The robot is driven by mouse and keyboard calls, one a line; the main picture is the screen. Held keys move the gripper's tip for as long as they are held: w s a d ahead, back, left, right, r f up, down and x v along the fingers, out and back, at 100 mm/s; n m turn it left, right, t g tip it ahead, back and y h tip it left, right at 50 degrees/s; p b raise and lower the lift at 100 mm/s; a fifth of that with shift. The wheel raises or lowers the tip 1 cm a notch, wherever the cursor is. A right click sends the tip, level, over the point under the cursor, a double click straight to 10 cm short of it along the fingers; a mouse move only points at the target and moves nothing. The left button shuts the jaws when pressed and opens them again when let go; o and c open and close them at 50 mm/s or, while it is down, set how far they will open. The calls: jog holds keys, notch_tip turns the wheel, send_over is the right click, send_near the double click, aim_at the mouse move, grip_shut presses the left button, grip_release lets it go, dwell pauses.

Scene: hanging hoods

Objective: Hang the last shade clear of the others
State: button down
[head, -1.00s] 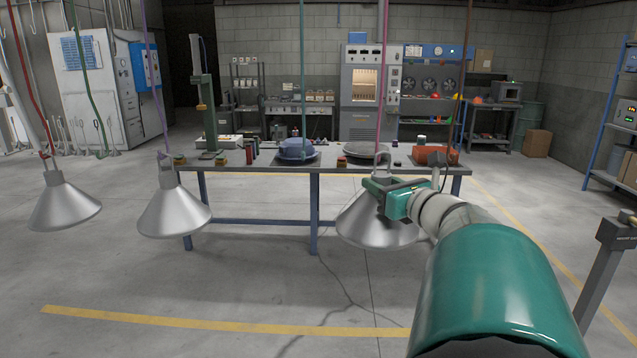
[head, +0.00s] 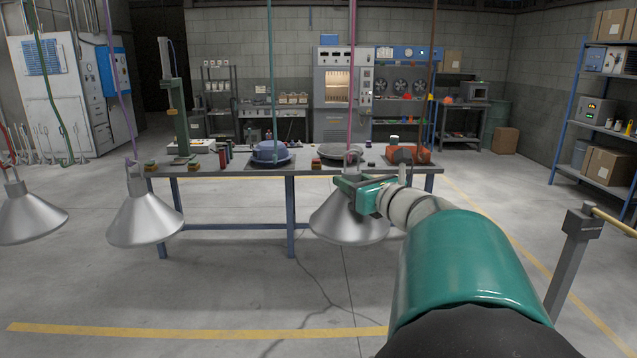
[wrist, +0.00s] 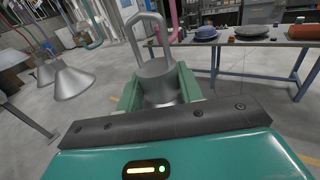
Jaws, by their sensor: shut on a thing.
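My gripper (head: 358,190) is shut on a grey metal cone shade (head: 345,222), in front of the workbench. In the wrist view the neck of the shade (wrist: 158,82) sits between my fingers, its loop handle (wrist: 148,28) above. A pink cord (head: 352,80) runs down to the handle in the head view; whether the handle hangs on it I cannot tell. Two more shades hang at the left: one on the purple cord (head: 145,220), one at the far left (head: 30,218). They are clear of the held shade. Teal (head: 271,70) and brown (head: 432,50) cords hang either side of the pink one.
The workbench (head: 225,172) behind carries a blue bowl (head: 270,152), a grey dish (head: 340,153) and an orange item (head: 410,156). A grey post with a yellow rail (head: 570,265) stands at the right. The floor in front is open.

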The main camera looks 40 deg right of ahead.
jog(key=shift+w+d, duration=0.15)
jog(key=shift+w, duration=0.15)
jog(key=shift+w+d, duration=0.1)
jog(key=shift+w, duration=0.05)
jog(key=shift+w+d, duration=0.75)
jog(key=shift+w, duration=0.35)
jog(key=shift+f, duration=1.3)
dwell(0.4)
jog(key=c, duration=0.8)
grip_release()
jog(key=shift+c, duration=0.2)
jog(key=s, duration=1.4)
jog(key=shift+a, duration=0.4)
